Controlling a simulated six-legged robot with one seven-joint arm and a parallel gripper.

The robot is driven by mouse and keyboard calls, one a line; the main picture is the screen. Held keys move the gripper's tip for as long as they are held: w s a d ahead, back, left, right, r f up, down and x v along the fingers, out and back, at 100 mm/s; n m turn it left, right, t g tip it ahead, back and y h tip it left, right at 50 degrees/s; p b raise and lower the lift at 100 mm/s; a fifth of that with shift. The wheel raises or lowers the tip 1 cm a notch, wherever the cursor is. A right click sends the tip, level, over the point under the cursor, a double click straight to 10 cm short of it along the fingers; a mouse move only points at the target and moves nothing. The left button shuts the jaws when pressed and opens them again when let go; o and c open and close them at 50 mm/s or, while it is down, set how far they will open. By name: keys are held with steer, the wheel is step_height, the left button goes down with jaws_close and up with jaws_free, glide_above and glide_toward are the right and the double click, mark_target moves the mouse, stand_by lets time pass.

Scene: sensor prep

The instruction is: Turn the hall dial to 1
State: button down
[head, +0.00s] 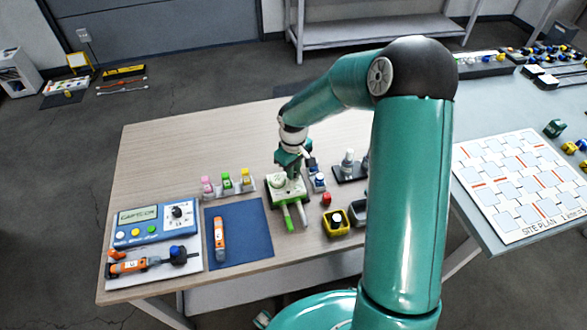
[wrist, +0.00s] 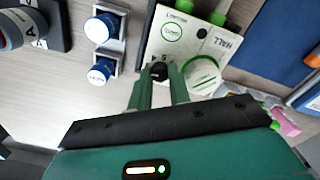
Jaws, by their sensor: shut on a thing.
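The hall unit is a white-topped box with green sides (head: 297,192) on the wooden table. In the wrist view its white face (wrist: 190,45) carries the word HALL, a green ring mark and the digits 5 and 4. The hall dial (wrist: 158,69) is a small black knob on that face, partly hidden by my fingers. My gripper (wrist: 165,80) is shut on the dial from above; its two green fingers stand on either side of it. In the head view my gripper (head: 290,165) points down onto the box. The dial's setting cannot be read.
A blue meter (head: 155,222) and a blue mat (head: 237,235) with an orange tool (head: 219,238) lie left. Bottles with pink, yellow and green caps (head: 227,184) stand beside the box. A yellow bin (head: 335,229) is close on the right. The table's back left is clear.

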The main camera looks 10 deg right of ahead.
steer(key=n, duration=0.4)
steer(key=shift+n, duration=0.3)
steer(key=n, duration=0.3)
steer(key=shift+n, duration=0.3)
steer(key=n, duration=0.4)
steer(key=shift+n, duration=2.2)
steer(key=c, duration=1.6)
jaws_free()
steer(key=shift+o, duration=0.2)
steer(key=shift+r, duration=0.1)
step_height(320, 180, up, 14)
